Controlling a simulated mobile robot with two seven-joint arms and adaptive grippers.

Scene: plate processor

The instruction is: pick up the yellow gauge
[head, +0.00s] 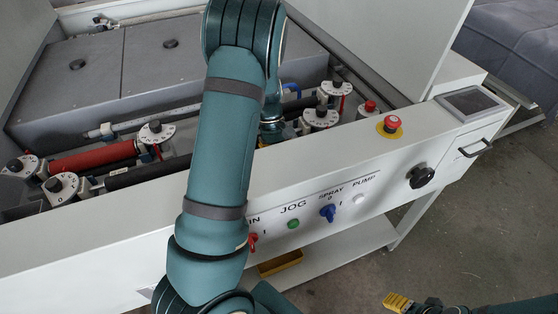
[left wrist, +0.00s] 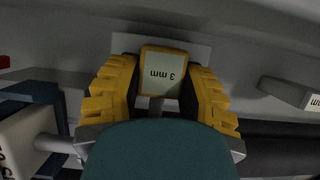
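The yellow gauge (left wrist: 164,72), a small block with a pale face marked "3 mm", is in the left wrist view, upside down. It stands between the two yellow fingers of my left gripper (left wrist: 162,88), close to both; I cannot tell whether they touch it. In the head view my left arm reaches into the machine behind its front panel. The left gripper there is mostly hidden by the arm and panel, and the gauge does not show clearly. My right gripper (head: 399,302) is at the bottom right, away from the machine; its opening is unclear.
Another gauge-like grey block (left wrist: 291,93) is at right in the left wrist view. The white front panel (head: 310,185) carries knobs and a red emergency button (head: 391,124). White dials (head: 157,132) and a red roller (head: 95,158) lie behind it. A yellow tray (head: 280,264) is below.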

